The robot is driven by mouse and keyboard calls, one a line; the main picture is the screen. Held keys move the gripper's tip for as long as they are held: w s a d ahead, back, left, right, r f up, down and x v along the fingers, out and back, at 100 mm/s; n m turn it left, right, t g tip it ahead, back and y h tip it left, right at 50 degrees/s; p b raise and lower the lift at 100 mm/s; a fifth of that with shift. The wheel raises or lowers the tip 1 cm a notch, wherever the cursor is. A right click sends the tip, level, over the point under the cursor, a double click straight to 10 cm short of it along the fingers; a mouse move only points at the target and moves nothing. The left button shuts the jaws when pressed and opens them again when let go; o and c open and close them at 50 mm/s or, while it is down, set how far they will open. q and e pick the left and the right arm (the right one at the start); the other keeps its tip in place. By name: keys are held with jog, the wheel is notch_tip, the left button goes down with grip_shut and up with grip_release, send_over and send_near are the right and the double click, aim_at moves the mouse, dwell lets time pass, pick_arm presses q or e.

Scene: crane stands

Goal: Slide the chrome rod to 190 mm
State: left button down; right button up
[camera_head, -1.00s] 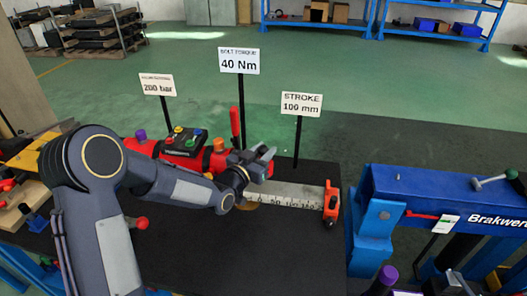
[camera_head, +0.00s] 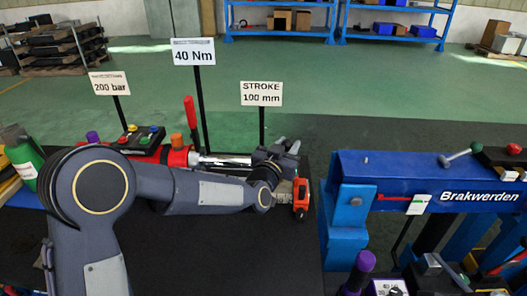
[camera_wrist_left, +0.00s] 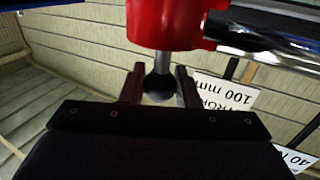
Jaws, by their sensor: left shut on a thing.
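The chrome rod (camera_head: 222,159) sticks out rightward from the red cylinder body (camera_head: 176,157) on the dark bench, with a shiny length exposed. My left gripper (camera_head: 287,147) is at the rod's right end, just left of and behind the orange block (camera_head: 300,198). In the left wrist view, its two fingers (camera_wrist_left: 160,88) are shut around a dark ball-ended knob (camera_wrist_left: 161,85) below the red rod end (camera_wrist_left: 165,22). The chrome rod (camera_wrist_left: 265,45) runs off to the right there. My forearm and gripper hide most of the scale (camera_head: 284,190). My right gripper is out of view.
Signs stand behind the cylinder: 200 bar (camera_head: 109,83), 40 Nm (camera_head: 194,52) and STROKE 100 mm (camera_head: 261,94). A blue Brakwerden beam (camera_head: 430,180) stands close on the right. The bench top (camera_head: 190,255) in front is clear.

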pick_arm(q)
jog(key=shift+d, duration=1.3)
jog(key=c, duration=1.1)
grip_release()
jog(key=shift+a, duration=0.1)
jog(key=shift+s+a, duration=0.1)
jog(key=shift+s, duration=0.1)
jog(key=b+v, duration=0.1)
jog(key=v, duration=0.6)
jog(key=shift+s, duration=0.15)
